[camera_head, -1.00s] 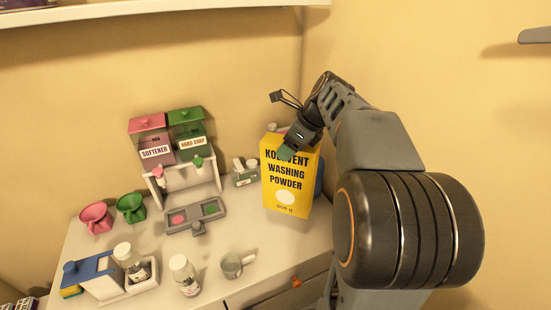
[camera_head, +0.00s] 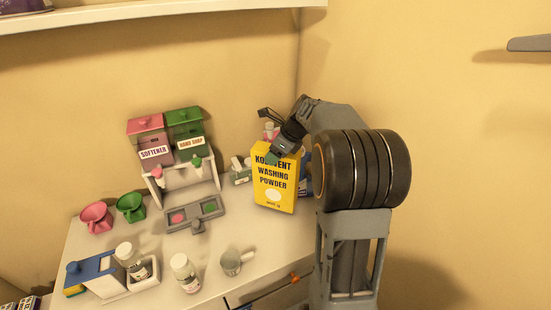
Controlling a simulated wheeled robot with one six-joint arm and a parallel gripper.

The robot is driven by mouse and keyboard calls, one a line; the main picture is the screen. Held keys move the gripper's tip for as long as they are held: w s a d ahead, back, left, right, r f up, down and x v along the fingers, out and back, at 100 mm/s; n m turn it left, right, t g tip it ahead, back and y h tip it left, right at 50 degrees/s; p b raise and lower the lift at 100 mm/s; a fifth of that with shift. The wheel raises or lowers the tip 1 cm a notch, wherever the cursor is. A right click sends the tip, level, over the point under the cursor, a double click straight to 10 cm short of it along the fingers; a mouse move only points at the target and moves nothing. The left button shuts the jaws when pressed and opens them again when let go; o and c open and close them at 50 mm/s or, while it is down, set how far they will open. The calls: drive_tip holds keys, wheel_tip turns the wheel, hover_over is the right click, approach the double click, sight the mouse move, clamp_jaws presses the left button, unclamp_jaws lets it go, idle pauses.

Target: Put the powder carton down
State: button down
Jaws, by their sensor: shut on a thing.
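The yellow powder carton (camera_head: 274,182), printed "Kolvent Washing Powder", is upright with a slight tilt at the right back part of the white counter (camera_head: 238,210). My gripper (camera_head: 275,156) is shut on its top edge from above. The carton's base is close to the counter top; I cannot tell whether it touches. My arm comes in from the right and hides what lies just right of the carton, where a bit of a blue thing shows.
The softener dispenser (camera_head: 150,140) and hand soap dispenser (camera_head: 188,132) stand on a white stand left of the carton. A grey tray (camera_head: 193,215), a metal cup (camera_head: 231,262) and white bottles (camera_head: 185,273) are nearer. Bare counter lies in front of the carton.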

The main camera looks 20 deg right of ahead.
sight(276, 179)
drive_tip(key=shift+f, duration=1.25)
drive_tip(key=shift+c, duration=1.2)
unclamp_jaws()
drive_tip(key=shift+s+f, duration=0.1)
